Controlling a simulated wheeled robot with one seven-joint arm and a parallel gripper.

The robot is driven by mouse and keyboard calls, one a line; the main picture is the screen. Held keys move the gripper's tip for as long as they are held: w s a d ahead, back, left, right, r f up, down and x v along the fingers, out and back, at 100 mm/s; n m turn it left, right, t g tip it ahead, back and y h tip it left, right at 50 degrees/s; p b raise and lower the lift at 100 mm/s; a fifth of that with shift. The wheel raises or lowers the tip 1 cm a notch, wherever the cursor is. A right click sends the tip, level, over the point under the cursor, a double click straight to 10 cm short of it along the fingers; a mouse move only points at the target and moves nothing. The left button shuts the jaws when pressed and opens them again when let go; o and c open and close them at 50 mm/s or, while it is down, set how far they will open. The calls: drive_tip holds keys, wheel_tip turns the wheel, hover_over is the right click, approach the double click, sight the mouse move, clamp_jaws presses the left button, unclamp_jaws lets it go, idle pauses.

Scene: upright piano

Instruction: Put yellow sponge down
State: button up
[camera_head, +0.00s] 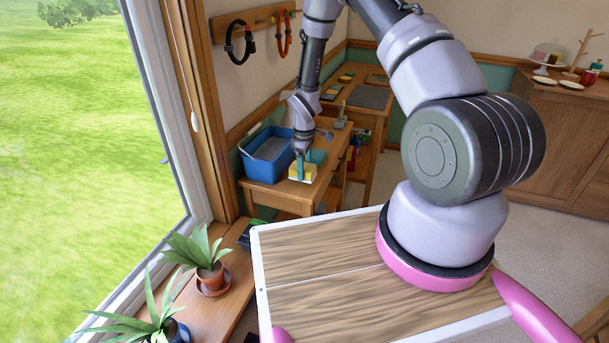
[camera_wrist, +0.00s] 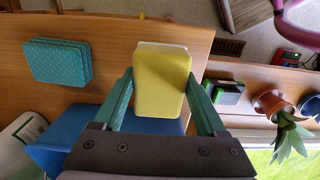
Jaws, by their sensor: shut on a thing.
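The yellow sponge (camera_wrist: 161,85) with a pale edge is between the teal fingers of my gripper (camera_wrist: 162,100) in the wrist view. My gripper is shut on it. In the head view the sponge (camera_head: 302,173) shows under my gripper (camera_head: 301,160), over the near part of the small wooden table (camera_head: 290,198), right of the blue tub. I cannot tell whether the sponge touches the tabletop.
The blue tub (camera_head: 262,163) stands on the table just left of the gripper. Potted plants (camera_head: 210,272) stand on the windowsill. Another desk (camera_head: 362,105) is behind.

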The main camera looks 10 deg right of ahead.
drive_tip(key=shift+f, duration=1.3)
drive_tip(key=shift+f, duration=0.15)
drive_tip(key=o, duration=1.2)
drive_tip(key=shift+o, duration=0.2)
wheel_tip(320, 180, up, 12)
drive_tip(key=shift+r, duration=0.25)
wheel_tip(320, 180, up, 14)
drive_tip(key=d+m+t, duration=0.1)
drive_tip(key=d+m, duration=0.1)
drive_tip(key=m, duration=0.1)
wheel_tip(320, 180, up, 12)
drive_tip(key=m+t, duration=0.2)
drive_tip(key=m, duration=0.2)
hover_over(311, 166)
drive_tip(key=s+d, duration=0.2)
drive_tip(key=s, duration=0.3)
drive_tip(key=s+r+m+t+y, duration=0.1)
drive_tip(key=s+r+m, duration=0.3)
drive_tip(key=s+r, duration=0.4)
drive_tip(key=s+d+r+m+t+y, duration=0.1)
drive_tip(key=s+r+m+t, duration=0.2)
drive_tip(key=s+r, duration=0.5)
drive_tip(key=s+m, duration=0.1)
drive_tip(key=s, duration=0.4)
drive_tip(key=shift+s, duration=0.25)
drive_tip(key=shift+d+r, duration=0.1)
